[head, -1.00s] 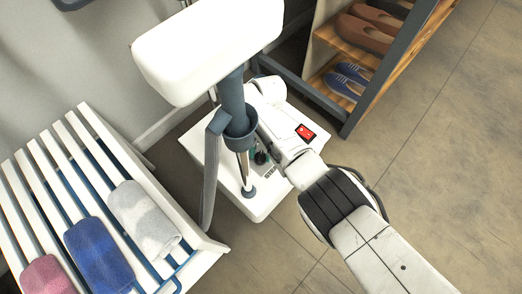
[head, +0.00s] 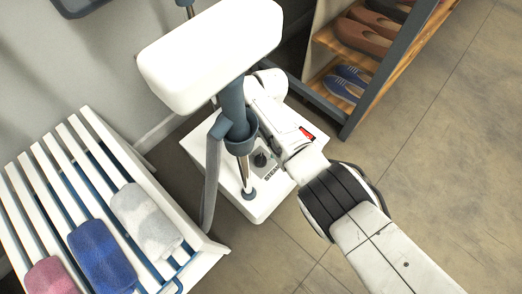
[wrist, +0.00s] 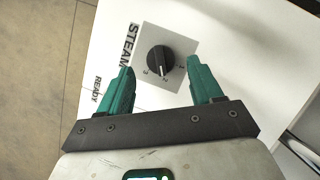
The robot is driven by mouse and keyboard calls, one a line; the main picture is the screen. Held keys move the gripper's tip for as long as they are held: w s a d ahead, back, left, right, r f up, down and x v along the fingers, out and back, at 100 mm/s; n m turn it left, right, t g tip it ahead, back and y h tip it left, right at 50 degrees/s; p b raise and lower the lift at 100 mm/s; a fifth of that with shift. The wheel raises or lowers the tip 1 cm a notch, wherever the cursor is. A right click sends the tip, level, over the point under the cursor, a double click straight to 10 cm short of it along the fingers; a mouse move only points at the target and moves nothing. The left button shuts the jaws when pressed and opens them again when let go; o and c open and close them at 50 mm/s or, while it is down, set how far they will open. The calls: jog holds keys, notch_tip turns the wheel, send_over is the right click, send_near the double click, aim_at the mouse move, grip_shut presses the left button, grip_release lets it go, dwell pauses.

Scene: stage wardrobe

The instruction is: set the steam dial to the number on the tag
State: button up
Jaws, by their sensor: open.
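The steam dial is a round black knob (wrist: 160,59) on a grey plate (wrist: 184,47), beside the printed word STEAM. The knob also shows in the head view (head: 261,159) on the white base unit (head: 256,207). My gripper (wrist: 160,66) is open, its two green fingers apart on either side of the knob's lower edge in the picture, with nothing held. I cannot make out a tag with a number in either view.
A red switch (head: 306,134) sits on the base unit, partly behind my arm. A steamer pole (head: 243,170) and a hanging grey strap (head: 211,180) stand beside the dial. A slatted bench with rolled towels (head: 100,255) is left; a shoe rack (head: 357,107) is upper right.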

jog(key=p+v, duration=0.2)
jog(key=v, duration=0.5)
jog(key=shift+r, duration=0.35)
jog(key=shift+w, duration=0.1)
